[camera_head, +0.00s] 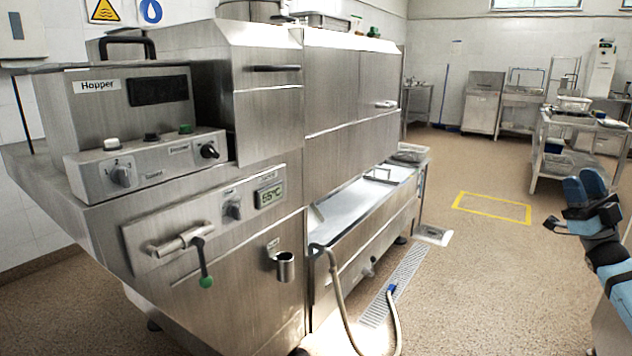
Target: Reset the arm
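My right arm comes in at the right edge, with blue and black links bent in the air above the floor. My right gripper (556,226) is small and dark and points left, beside the bent arm. It is clear of the machine and the tables, and no object shows in it. Its fingers are too small and dark to tell whether they are open or shut. My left arm and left gripper are not in view.
A large steel machine labelled Hopper (270,200) fills the left and middle. A hose (345,310) hangs at its front near a floor grate (395,285). A steel table (545,130) with a basket (573,104) stands at the back right. The floor around a yellow outline (492,207) is clear.

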